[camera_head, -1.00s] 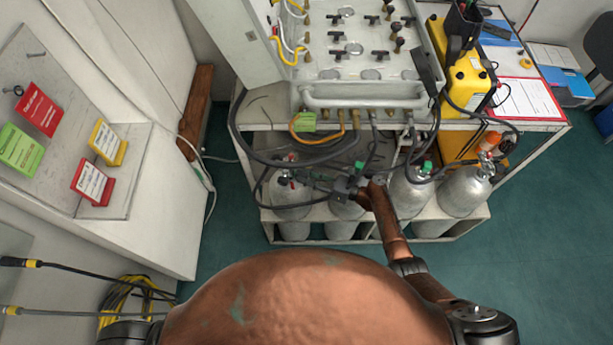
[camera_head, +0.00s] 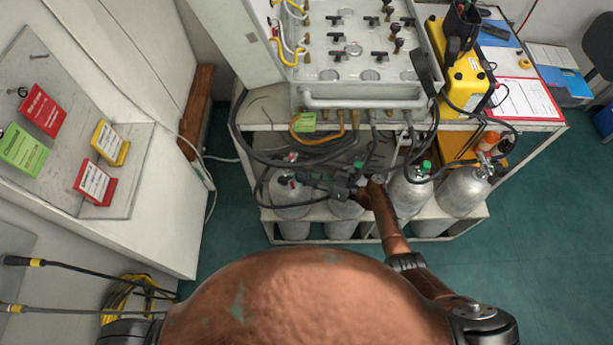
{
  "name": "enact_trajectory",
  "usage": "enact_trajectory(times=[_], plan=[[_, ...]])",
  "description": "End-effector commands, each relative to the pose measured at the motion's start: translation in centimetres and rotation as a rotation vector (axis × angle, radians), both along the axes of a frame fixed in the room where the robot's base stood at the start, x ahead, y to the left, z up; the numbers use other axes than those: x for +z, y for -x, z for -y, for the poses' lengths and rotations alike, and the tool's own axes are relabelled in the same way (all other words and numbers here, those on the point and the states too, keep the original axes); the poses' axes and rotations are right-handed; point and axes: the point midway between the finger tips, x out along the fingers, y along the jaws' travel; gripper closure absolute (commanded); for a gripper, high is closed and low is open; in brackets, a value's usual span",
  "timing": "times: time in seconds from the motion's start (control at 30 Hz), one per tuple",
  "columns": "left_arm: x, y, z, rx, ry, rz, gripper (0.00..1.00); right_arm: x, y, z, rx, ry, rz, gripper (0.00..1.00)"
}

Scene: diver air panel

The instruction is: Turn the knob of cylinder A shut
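Silver gas cylinders stand in the lower bay of the panel trolley. The leftmost cylinder (camera_head: 290,205) has small red parts near its top, partly covered by hoses and my gripper. No letter is legible, so I cannot tell which one is cylinder A. My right gripper (camera_head: 312,181) reaches left across the cylinder tops, its fingers at the top of the leftmost cylinder. The fingers are small and dark among the hoses; contact and opening are unclear. Green parts show on the cylinder (camera_head: 408,197) right of my wrist. My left gripper is out of view.
The valve panel (camera_head: 365,50) and its front rail overhang the cylinders. Black hoses (camera_head: 262,150) loop closely around my gripper. The rightmost cylinder (camera_head: 461,194) stands beside a yellow case. A wall board with coloured tags is at the left. The green floor (camera_head: 540,250) at right is clear.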

Motion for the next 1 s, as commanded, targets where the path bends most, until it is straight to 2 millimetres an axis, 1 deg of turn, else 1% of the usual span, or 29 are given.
enact_trajectory(times=[0.03, 0.13, 0.17, 0.4, 0.53, 0.67, 0.8, 1.0], plan=[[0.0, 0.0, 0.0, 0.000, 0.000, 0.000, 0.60, 0.0, 0.0, 0.0, 0.000, 0.000, 0.001, 0.61], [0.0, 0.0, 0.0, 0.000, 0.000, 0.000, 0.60, 0.1, 0.0, 0.0, 0.000, 0.000, 0.001, 0.54], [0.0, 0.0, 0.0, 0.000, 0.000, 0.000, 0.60, 0.1, 0.0, 0.0, 0.000, -0.001, 0.001, 0.53], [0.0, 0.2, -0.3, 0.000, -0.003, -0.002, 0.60, 0.1, -0.1, 0.0, 0.000, -0.001, 0.003, 0.53], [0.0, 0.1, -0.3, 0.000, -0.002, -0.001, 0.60, 0.1, 0.3, 0.9, -0.002, 0.000, 0.002, 0.53], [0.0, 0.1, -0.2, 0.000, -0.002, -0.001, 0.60, 0.1, 1.1, 2.9, -0.003, 0.001, 0.002, 0.53], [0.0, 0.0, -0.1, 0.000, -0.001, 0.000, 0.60, 0.2, 2.1, 5.7, -0.002, 0.001, 0.003, 0.53], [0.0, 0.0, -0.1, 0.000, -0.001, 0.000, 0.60, 0.3, 3.6, 9.1, -0.002, 0.001, 0.001, 0.53]])
